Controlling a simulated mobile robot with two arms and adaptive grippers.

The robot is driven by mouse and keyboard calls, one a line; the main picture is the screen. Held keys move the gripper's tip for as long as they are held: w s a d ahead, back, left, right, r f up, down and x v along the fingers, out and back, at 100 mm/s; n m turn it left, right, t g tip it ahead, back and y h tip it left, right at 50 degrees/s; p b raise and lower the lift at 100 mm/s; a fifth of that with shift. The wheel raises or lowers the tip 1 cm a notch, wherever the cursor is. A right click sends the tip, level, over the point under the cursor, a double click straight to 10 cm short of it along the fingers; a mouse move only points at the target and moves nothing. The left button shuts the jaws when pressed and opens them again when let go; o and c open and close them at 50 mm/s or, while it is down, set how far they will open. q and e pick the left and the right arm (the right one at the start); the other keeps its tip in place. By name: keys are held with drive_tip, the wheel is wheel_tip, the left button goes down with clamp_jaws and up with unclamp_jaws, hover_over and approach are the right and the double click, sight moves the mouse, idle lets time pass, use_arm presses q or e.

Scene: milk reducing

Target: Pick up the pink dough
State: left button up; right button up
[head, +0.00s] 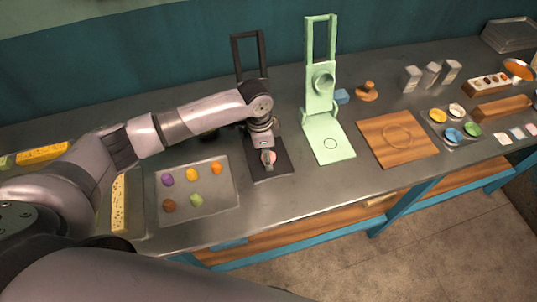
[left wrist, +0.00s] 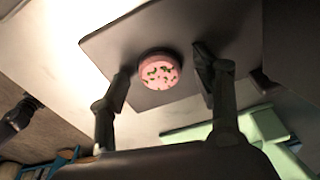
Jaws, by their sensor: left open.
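The pink dough (left wrist: 159,73) is a small round piece with green specks on its face. It rests on the dark base plate (left wrist: 104,45) of the black stand. In the head view the dough (head: 269,157) shows just below my left gripper (head: 266,148), at the end of the arm from the left. In the left wrist view my left gripper (left wrist: 164,66) is open, with one finger on each side of the dough. A visible gap lies between the dough and both fingers. My right gripper is not in view.
A grey tray (head: 210,210) with several coloured dough pieces lies left of the black stand (head: 249,55). A pale green press (head: 323,125) stands close on the right. A wooden board (head: 410,153) lies further right. Bare counter runs along the front edge.

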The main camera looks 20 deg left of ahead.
use_arm(q)
drive_tip(key=c, duration=1.1)
